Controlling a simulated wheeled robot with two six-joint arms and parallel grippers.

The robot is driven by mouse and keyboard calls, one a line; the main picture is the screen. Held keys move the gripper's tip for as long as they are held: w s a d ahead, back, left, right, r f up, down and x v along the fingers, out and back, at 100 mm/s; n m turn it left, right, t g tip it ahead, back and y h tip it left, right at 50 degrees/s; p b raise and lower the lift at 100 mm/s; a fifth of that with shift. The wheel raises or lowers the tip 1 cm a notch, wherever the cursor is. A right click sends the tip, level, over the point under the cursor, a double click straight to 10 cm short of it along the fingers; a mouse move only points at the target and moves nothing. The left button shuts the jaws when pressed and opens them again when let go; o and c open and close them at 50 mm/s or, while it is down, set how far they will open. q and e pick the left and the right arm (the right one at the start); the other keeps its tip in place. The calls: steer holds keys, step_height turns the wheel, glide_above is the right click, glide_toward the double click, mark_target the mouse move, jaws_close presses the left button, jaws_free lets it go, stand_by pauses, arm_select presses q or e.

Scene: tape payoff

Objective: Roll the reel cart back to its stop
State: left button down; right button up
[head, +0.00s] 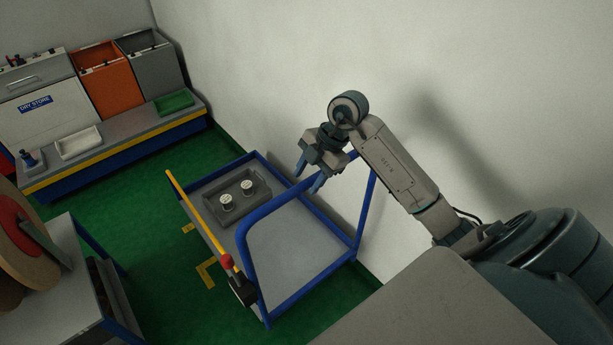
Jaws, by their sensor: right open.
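The reel cart (292,240) is a blue-framed cart with a grey deck, standing on the green floor close to the white wall. A grey tray (259,198) with two small white-topped reels (226,199) sits at its far end. A blue push handle (300,187) rises at the near end. My right gripper (308,178) is open, its blue fingers pointing down at the handle's top bar near its right part. I cannot tell whether the fingers touch the bar or straddle it. My left gripper is not in view.
A yellow bar (199,214) and a red-knobbed black lever (238,281) are along the cart's left side. Yellow floor marks (206,274) lie left of it. A bench with a large reel (22,240) stands at left. A low shelf with bins (110,150) is at the back.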

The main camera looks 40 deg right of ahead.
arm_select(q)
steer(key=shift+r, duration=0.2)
arm_select(e)
steer(key=shift+x, duration=0.75)
